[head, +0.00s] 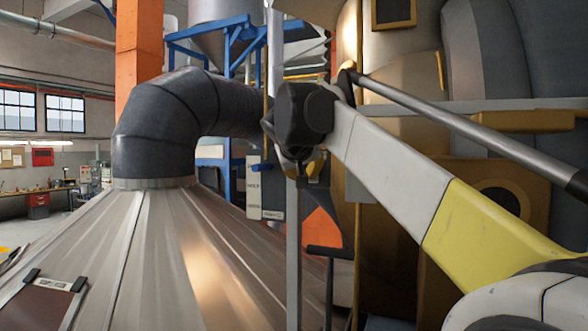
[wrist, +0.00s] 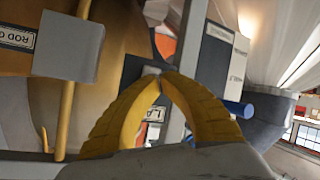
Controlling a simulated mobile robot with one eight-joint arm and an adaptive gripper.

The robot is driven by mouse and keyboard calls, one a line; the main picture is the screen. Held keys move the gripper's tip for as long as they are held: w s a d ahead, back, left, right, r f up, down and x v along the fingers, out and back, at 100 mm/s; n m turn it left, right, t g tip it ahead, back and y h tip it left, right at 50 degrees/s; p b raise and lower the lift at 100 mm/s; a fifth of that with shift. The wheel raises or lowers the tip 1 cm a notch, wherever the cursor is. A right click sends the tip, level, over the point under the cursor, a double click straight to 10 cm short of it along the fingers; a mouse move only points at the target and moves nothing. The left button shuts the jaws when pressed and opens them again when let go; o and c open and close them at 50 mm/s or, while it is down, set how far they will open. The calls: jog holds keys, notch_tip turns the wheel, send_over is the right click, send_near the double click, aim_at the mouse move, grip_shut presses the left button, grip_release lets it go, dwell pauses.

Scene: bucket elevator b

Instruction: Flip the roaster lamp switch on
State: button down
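My gripper (wrist: 160,82) shows in the wrist view as two yellow ribbed fingers that curve together, with their tips meeting. A white label starting "LA" (wrist: 153,132) shows between the fingers, partly hidden. In the head view my arm reaches in from the right, and its dark wrist hides most of the gripper and the switch area.
In the wrist view a grey box (wrist: 68,47), a yellow rod (wrist: 68,105) and a blue cylinder (wrist: 238,108) are near the gripper. In the head view a dark bent duct (head: 165,115) rises from a ribbed metal cover (head: 165,260) on the left. An orange post (head: 139,45) stands behind.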

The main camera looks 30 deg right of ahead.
jog(key=shift+w+d, duration=0.15)
dwell(0.4)
jog(key=shift+s+a+f, duration=0.1)
jog(key=shift+s+a, duration=0.5)
jog(key=shift+a, duration=0.15)
jog(key=shift+f, duration=0.1)
jog(key=s+a, duration=0.2)
jog(key=s+a+b, duration=0.1)
jog(key=shift+a+f, duration=0.3)
jog(key=shift+a, duration=0.1)
